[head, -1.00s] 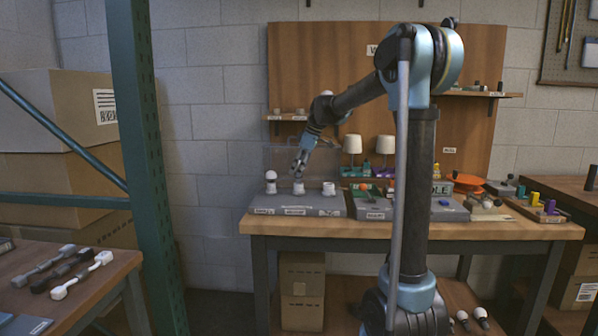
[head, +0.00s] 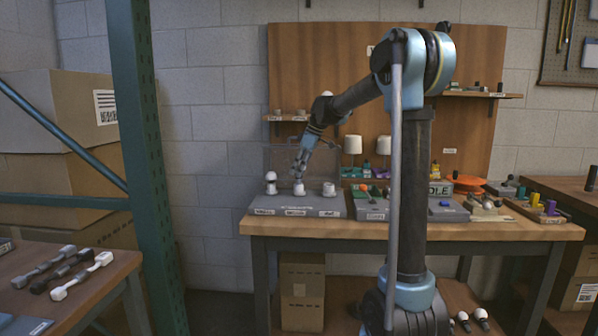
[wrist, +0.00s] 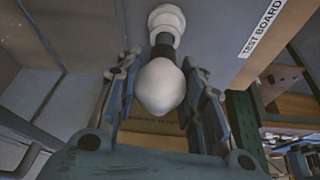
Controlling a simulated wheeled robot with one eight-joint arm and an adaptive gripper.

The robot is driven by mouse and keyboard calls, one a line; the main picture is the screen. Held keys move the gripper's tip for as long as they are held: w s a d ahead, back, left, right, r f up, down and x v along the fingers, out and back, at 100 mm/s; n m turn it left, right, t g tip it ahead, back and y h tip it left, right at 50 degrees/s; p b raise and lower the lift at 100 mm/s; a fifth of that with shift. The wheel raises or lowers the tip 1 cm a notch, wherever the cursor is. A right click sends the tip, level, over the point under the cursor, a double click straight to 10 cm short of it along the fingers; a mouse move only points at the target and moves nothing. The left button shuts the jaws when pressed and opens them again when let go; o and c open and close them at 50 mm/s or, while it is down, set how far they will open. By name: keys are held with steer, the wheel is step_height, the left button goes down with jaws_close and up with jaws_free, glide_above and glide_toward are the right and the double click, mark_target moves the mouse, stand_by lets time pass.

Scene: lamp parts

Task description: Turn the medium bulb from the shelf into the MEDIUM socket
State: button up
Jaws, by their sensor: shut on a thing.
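My gripper (wrist: 157,92) is shut on a white bulb (wrist: 160,88), with a finger on each side of it in the wrist view. The bulb's dark neck (wrist: 164,50) points to a white round socket (wrist: 166,22) on the grey board. Neck and socket line up and look close or touching; I cannot tell how deep the neck sits. In the head view my gripper (head: 299,172) is over the middle socket (head: 299,188) of the left board (head: 300,202), and the fingers hide most of the bulb. The label there is too small to read surely.
A white bulb (head: 270,178) stands in the socket to the left. The socket to the right (head: 328,188) looks empty. A small shelf (head: 285,117) is behind my arm.

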steer(key=shift+r, duration=0.1)
steer(key=shift+r, duration=1.5)
steer(key=shift+r, duration=0.15)
steer(key=shift+r, duration=1.85)
steer(key=shift+n+g, duration=0.4)
steer(key=shift+n, duration=0.5)
steer(key=shift+f, duration=2.65)
steer(key=shift+f, duration=1.7)
